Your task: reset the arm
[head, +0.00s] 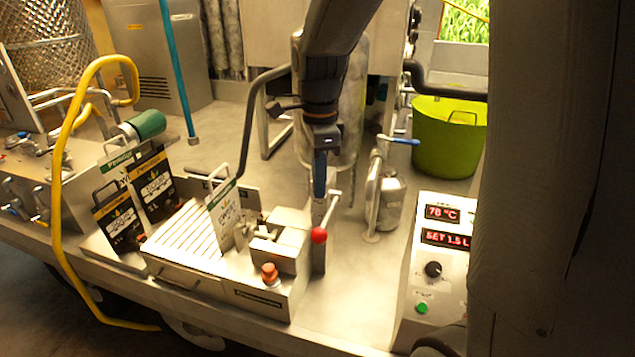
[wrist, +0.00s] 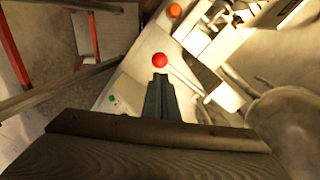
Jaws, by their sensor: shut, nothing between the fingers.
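My gripper (head: 320,190) hangs from my dark arm near the middle of the head view, pointing down. Its blue-grey fingers are shut with nothing between them. In the wrist view the closed fingers (wrist: 160,82) point toward a red ball knob (wrist: 160,60). In the head view the red knob (head: 319,235) is on a lever at the right side of the metal filling machine (head: 270,302), below my fingertips. I cannot tell the exact gap between fingertips and knob.
Printed bags (head: 155,185) stand left of the machine. A control box (head: 437,265) with red displays stands to the right. A metal can with a blue-handled valve (head: 390,200) and a green tub (head: 447,140) are behind. A yellow hose (head: 62,170) loops at the left. A red ladder (wrist: 12,45) shows in the wrist view.

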